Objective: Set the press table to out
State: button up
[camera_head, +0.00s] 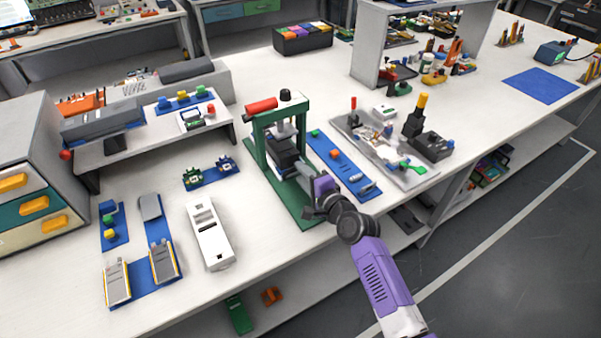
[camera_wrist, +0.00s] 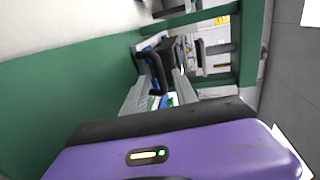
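The green press (camera_head: 262,150) with a red lever grip (camera_head: 261,105) stands upright on its green base in the middle of the bench. Its dark press table (camera_head: 287,152) sits within the frame, under the ram; how far it is drawn out is hard to judge. My gripper (camera_head: 308,190) is low at the press's front right, close to the table. In the wrist view its two grey fingers (camera_wrist: 162,92) are apart. A dark curved handle (camera_wrist: 155,70) shows between or just beyond the fingertips; contact is unclear. The green press frame also shows there (camera_wrist: 70,95).
A white device (camera_head: 209,233) and blue fixtures (camera_head: 150,255) lie left of the press. A blue strip (camera_head: 341,165) and a grey tray (camera_head: 378,148) lie to its right. A raised grey shelf (camera_head: 150,135) stands behind left. The bench's front edge is near my arm.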

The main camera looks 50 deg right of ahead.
jog(key=shift+w+d+f, duration=0.1)
jog(key=shift+w+d, duration=0.05)
jog(key=shift+w, duration=0.5)
grip_shut()
dwell(1.0)
